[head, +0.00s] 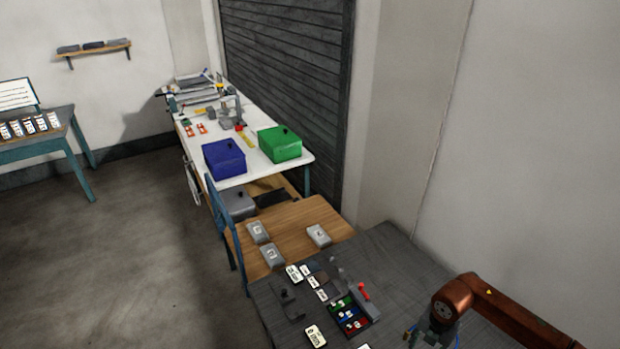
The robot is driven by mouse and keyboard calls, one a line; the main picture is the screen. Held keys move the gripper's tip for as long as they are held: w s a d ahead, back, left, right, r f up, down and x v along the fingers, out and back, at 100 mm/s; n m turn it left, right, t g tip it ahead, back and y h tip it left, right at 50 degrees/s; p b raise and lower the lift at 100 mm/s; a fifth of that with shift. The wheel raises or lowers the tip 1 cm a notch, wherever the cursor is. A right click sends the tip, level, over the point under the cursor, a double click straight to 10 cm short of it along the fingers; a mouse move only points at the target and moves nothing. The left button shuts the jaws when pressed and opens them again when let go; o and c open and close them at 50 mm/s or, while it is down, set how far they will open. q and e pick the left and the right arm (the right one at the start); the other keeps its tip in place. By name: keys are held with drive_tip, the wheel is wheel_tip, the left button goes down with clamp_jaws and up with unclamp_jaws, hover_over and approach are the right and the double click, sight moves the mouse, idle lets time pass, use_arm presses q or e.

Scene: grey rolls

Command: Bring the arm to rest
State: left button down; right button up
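My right arm (505,305), copper-coloured, comes in from the lower right over the dark grey table (400,255). It bends down at a round joint near the table's front part. My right gripper (425,338) shows only in part at the bottom edge, small and dark with some blue. Its fingertips are too small and cut off to tell whether it is open or shut, and I see nothing clearly held in it. My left arm and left gripper are not in view.
Left of my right gripper lie a tray of coloured parts (350,318), a red-handled tool (365,292) and white cards (316,335). Beyond are a wooden table (290,235) with grey boxes and a white bench with blue (224,160) and green (279,145) boxes. The left floor is open.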

drive_tip(key=a+n, duration=0.1)
drive_tip(key=n, duration=0.2)
drive_tip(key=a+r+n, duration=0.1)
drive_tip(key=a+n, duration=0.1)
drive_tip(key=n, duration=0.2)
drive_tip(key=a+n+b, duration=0.1)
drive_tip(key=n, duration=0.3)
drive_tip(key=shift+w+a+r, duration=0.1)
drive_tip(key=shift+a+r, duration=0.2)
drive_tip(key=shift+r, duration=0.05)
